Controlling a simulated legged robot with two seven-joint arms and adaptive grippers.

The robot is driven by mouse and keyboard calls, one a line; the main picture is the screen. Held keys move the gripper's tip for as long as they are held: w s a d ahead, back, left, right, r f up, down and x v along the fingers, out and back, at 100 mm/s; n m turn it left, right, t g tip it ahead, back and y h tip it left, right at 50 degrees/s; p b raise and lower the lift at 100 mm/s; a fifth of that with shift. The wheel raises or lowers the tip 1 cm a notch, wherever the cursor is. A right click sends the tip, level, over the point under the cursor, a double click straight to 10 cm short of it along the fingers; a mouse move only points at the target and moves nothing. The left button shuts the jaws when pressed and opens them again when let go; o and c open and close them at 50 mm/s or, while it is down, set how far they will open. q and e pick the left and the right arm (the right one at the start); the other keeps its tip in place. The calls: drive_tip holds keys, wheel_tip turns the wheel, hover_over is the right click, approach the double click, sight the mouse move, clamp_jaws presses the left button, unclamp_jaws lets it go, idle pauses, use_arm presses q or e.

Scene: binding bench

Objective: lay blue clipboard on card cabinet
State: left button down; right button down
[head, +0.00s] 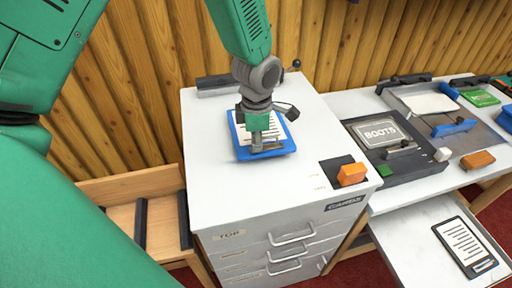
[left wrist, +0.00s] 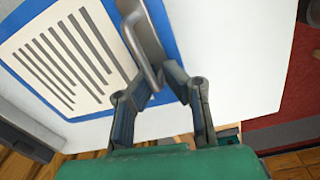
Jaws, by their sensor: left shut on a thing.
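In the left wrist view, my left gripper (left wrist: 155,88) is shut on the grey metal clip of the blue clipboard (left wrist: 115,20). The cabinet's white top (left wrist: 235,50) shows beyond the clipboard's edge. My right gripper is not in view.
A dark bar (head: 213,83) lies at the back left. Another clipboard (head: 465,247) lies on the lower white surface.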

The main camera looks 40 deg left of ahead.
sight(250, 148)
use_arm(q)
wheel_tip(250, 148, down, 2)
drive_tip(key=shift+f, duration=0.2)
drive_tip(key=shift+s+a+f, duration=0.1)
drive_tip(key=shift+a+f, duration=0.1)
drive_tip(key=shift+a, duration=0.15)
drive_tip(key=shift+a+f, duration=0.1)
drive_tip(key=shift+a, duration=0.4)
drive_tip(key=c, duration=1.7)
unclamp_jaws()
drive_tip(key=shift+a, duration=0.1)
drive_tip(key=shift+d, duration=0.65)
drive_tip(key=shift+d+r, duration=0.1)
drive_tip(key=shift+r, duration=0.15)
drive_tip(key=shift+s+d+r+b, duration=0.1)
drive_tip(key=shift+r+b, duration=0.1)
drive_tip(key=shift+r, duration=2.75)
drive_tip(key=shift+s+r+b, duration=0.1)
drive_tip(key=shift+r+b, duration=0.05)
drive_tip(key=shift+r, duration=2.8)
